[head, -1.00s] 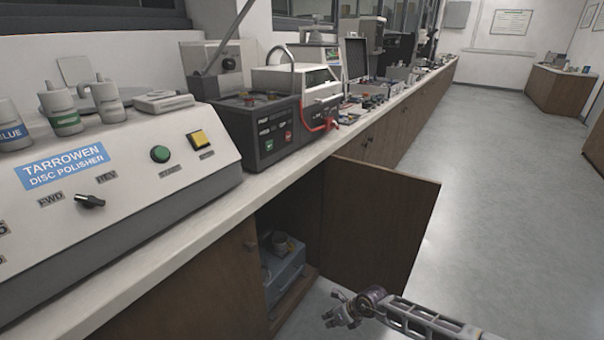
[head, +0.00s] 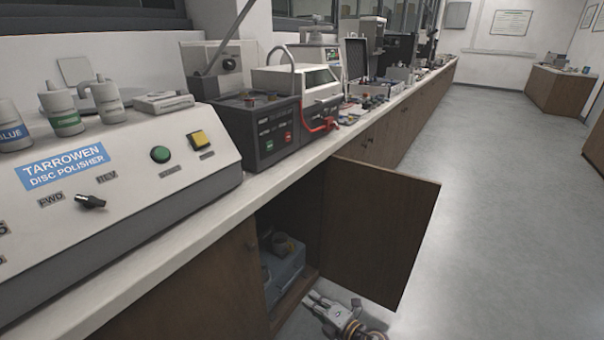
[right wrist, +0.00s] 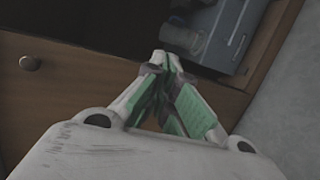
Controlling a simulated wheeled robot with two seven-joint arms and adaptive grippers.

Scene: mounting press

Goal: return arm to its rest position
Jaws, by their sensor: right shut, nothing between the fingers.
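My right gripper (head: 318,299) is low at the bottom of the head view, in front of the open cabinet under the bench and beside its door. In the right wrist view its fingers (right wrist: 165,62) come together at the tips, shut and empty. They point toward the cabinet opening. My left gripper is in no view.
The open cabinet door (head: 375,230) swings out over the floor close to the gripper. A grey-blue box (head: 285,265) sits inside the cabinet; it also shows in the right wrist view (right wrist: 228,30). The bench top holds a disc polisher (head: 130,165) and a dark control unit (head: 262,130). The floor at right is clear.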

